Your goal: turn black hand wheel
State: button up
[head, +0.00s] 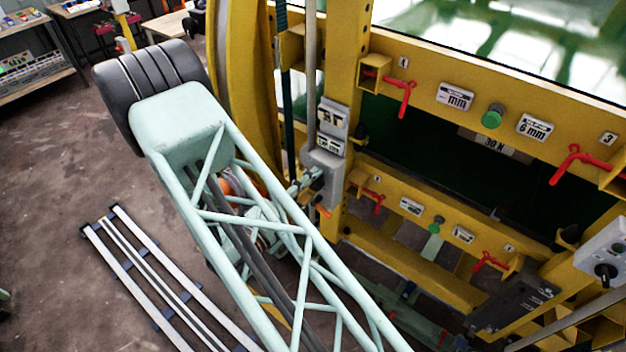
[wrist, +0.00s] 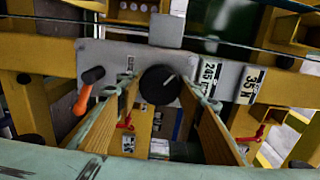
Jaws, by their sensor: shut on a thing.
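The black hand wheel (wrist: 158,86) is a round dark knob with a pale pointer mark on a grey plate (wrist: 210,72), in the middle of the wrist view. My gripper (wrist: 160,95) has one yellow-brown finger on each side of the wheel and is shut on it. Its contact points at the fingertips are hard to make out. In the head view my gripper (head: 312,182) is at the grey box (head: 325,165) on the yellow post. The wheel it holds cannot be made out there.
An orange-handled lever (wrist: 83,98) sits left of the wheel. Labels (wrist: 211,78) are to its right. The yellow frame (head: 430,85) carries several red handles (head: 403,95) and green knobs (head: 492,117). White rails (head: 150,275) lie on the floor at left.

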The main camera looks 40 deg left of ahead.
jog(key=shift+n, duration=0.6)
jog(key=o, duration=0.9)
jog(key=shift+s, duration=0.2)
jog(key=shift+s+a, duration=0.15)
jog(key=shift+s, duration=2.75)
jog(key=shift+s+a, duration=0.15)
jog(key=shift+s, duration=2.75)
